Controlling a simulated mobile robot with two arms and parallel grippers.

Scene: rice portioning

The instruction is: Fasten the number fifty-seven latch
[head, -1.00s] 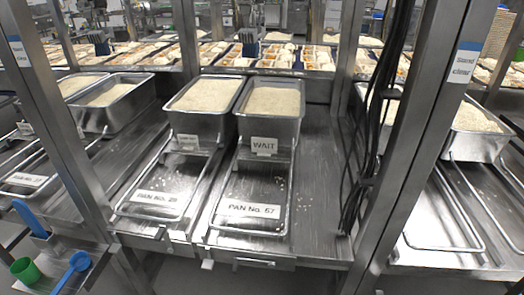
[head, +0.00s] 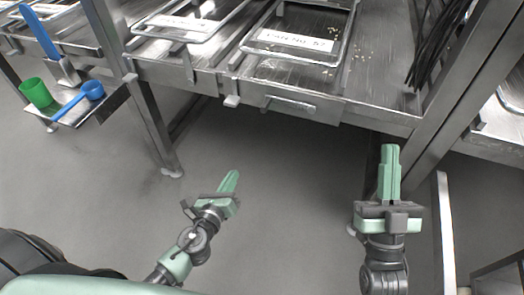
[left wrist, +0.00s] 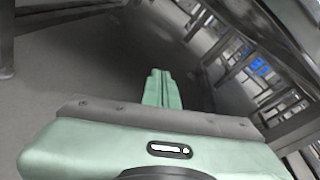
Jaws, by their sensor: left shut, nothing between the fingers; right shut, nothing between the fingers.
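The tray slot with the "PAN No. 57" label (head: 296,39) is at the top of the head view, cut off by the frame edge. On the front edge below it are a small pale metal tab (head: 232,101) and a flat bar handle (head: 290,104). I cannot tell which of these is the latch, or its state. My left gripper (head: 234,174) is shut and empty, low in front of the table, well short of its edge. It also shows shut in the left wrist view (left wrist: 160,73). My right gripper (head: 390,148) is shut and empty, pointing up near the table's right leg.
A side shelf (head: 108,103) at left holds a green cup (head: 36,93), a blue scoop (head: 92,90) and a blue-handled tool (head: 40,32). Metal legs (head: 150,130) stand left and right. Black cables (head: 436,50) hang at upper right. The floor between is clear.

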